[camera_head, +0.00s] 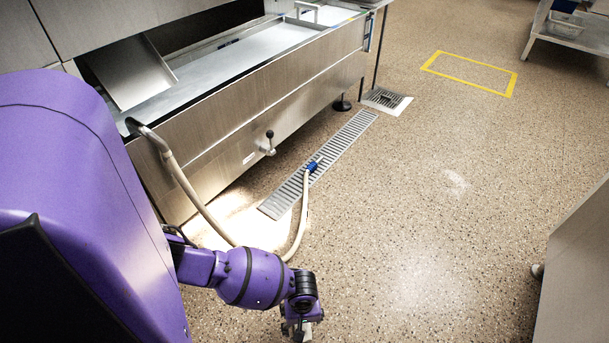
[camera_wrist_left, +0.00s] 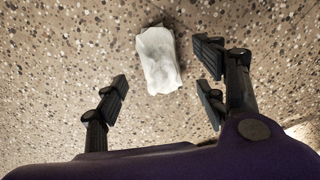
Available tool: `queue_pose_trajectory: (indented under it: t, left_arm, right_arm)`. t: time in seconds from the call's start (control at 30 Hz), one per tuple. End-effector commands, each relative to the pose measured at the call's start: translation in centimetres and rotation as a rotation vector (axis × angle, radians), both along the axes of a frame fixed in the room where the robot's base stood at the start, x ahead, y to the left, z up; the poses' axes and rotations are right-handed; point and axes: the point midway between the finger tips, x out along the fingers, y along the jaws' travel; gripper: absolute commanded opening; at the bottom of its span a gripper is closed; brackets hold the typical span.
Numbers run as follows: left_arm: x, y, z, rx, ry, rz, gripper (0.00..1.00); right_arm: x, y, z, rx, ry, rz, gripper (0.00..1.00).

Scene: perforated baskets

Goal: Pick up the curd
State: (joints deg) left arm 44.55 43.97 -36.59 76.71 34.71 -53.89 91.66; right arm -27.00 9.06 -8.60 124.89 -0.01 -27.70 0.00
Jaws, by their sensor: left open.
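The curd is most likely the white, soft-edged block (camera_wrist_left: 159,60) in the left wrist view. It appears to lie on the speckled floor, ahead of my left gripper and between the lines of its fingers. My left gripper (camera_wrist_left: 160,98) is open, with its dark fingers spread apart and nothing between the tips. In the head view my left gripper (camera_head: 301,328) hangs low over the floor at the bottom edge. The white block is not visible in the head view. My right gripper is in neither view.
A long steel trough (camera_head: 250,95) stands at the upper left. A beige hose (camera_head: 190,190) runs from it to a floor drain grate (camera_head: 335,150). A steel panel (camera_head: 580,270) stands at the right edge. The floor in the middle is clear, with a yellow rectangle (camera_head: 470,73) farther back.

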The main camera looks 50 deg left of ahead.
Motion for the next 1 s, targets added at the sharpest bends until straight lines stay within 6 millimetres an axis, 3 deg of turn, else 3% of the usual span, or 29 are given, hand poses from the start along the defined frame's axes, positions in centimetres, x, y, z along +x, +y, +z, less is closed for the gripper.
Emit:
queue_pose_trajectory:
  t: [0.2, 0.47, 0.9, 1.0]
  left_arm:
    - [-0.2, -0.3, -3.4, 0.001, 0.001, 0.000, 0.65]
    - [-0.3, -0.3, -3.7, 0.000, 0.000, 0.000, 0.65]
    - [-0.2, -0.3, -3.6, -0.001, -0.001, 0.000, 0.09]
    - [-0.2, -0.3, -3.6, -0.001, -0.001, 0.000, 0.07]
  right_arm:
    - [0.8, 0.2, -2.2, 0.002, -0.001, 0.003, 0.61]
    - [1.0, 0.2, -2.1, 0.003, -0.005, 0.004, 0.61]
    - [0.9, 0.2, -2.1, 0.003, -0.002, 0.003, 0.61]
    - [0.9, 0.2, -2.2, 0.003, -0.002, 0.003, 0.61]
